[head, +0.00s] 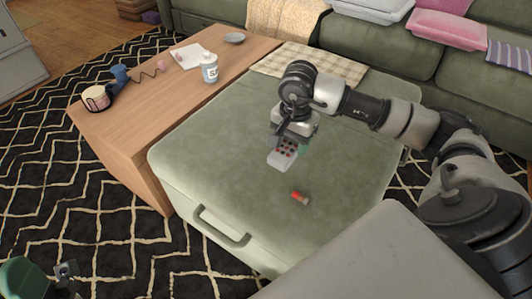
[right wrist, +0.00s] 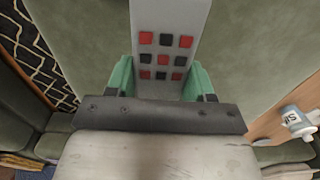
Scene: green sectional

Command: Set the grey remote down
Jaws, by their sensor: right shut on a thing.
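The grey remote (head: 279,161) has red and black buttons and hangs from my right gripper (head: 289,140) over the green ottoman (head: 215,160). In the right wrist view the remote (right wrist: 170,17) sits between the green fingers of the gripper (right wrist: 161,78), which are shut on its sides. Its far end runs out of the top of that view. I cannot tell how high it is above the ottoman. A small part of what looks like my left gripper (head: 66,271) shows at the lower left edge; its jaw state is unclear.
A small red-tipped object (head: 300,198) lies on the ottoman near the remote. A checked cloth (head: 310,66) covers its far edge. The wooden table (head: 130,115) at left holds a white bottle (head: 209,68), paper, a bowl and a corded item. The ottoman's left part is clear.

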